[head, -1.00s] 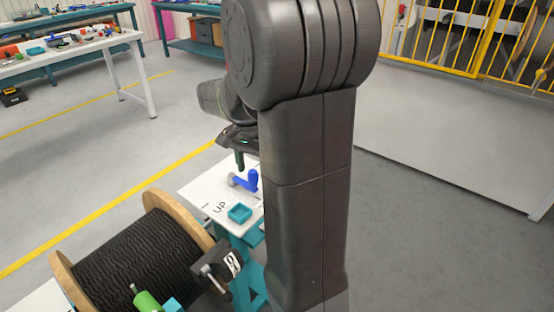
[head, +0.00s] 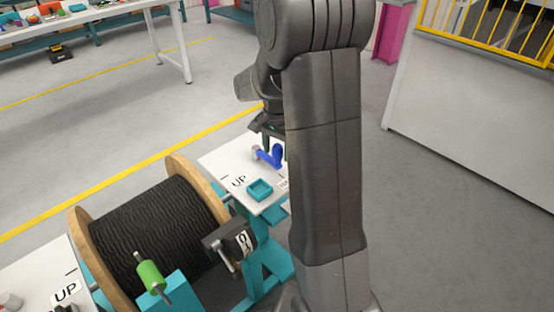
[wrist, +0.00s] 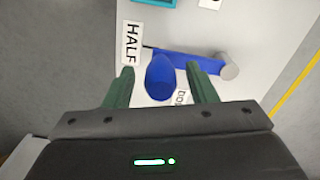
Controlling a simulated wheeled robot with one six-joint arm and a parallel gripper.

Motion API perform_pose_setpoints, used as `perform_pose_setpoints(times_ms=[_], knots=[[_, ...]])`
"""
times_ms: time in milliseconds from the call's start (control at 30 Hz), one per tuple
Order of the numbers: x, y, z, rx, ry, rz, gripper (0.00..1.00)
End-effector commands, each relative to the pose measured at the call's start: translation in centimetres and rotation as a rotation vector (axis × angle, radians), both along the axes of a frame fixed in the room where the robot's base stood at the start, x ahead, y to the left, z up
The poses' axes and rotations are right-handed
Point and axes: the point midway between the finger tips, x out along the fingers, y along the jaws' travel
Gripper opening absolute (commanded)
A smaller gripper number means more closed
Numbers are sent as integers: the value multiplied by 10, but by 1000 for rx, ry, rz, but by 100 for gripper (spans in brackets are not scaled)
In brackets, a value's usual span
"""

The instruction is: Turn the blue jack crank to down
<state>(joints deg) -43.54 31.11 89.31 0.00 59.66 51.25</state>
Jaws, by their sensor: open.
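The blue jack crank (head: 268,156) sits on a white bench top, with its grey hub (wrist: 228,66) to the right of the knob in the wrist view. Its arm (wrist: 185,60) runs from the hub toward the HALF label (wrist: 132,42). The upright blue knob (wrist: 160,78) stands between the two green fingers of my gripper (wrist: 160,70). The fingers are open, with a gap on each side of the knob. A DOWN label (wrist: 182,98) is partly hidden behind the knob and right finger. In the head view my arm hides part of the gripper and bench.
A teal square tray (head: 260,189) sits near the UP label (head: 238,182) on the bench top (head: 222,160). A large black cable reel (head: 150,225) with wooden flanges stands to the left. A clamp handle (head: 225,258) juts out beside it.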

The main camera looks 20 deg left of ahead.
Motion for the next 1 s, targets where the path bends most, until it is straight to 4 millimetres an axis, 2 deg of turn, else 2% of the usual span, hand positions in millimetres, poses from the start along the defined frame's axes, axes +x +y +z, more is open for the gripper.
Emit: perform_pose_setpoints(times_ms=[33,200,567,833,1000], knots=[[0,0,-10,-1,1,0,52],[0,0,-25,0,0,0,52],[0,0,-28,1,-1,0,52],[0,0,-28,1,-1,0,0],[0,0,-28,1,-1,2,0]])
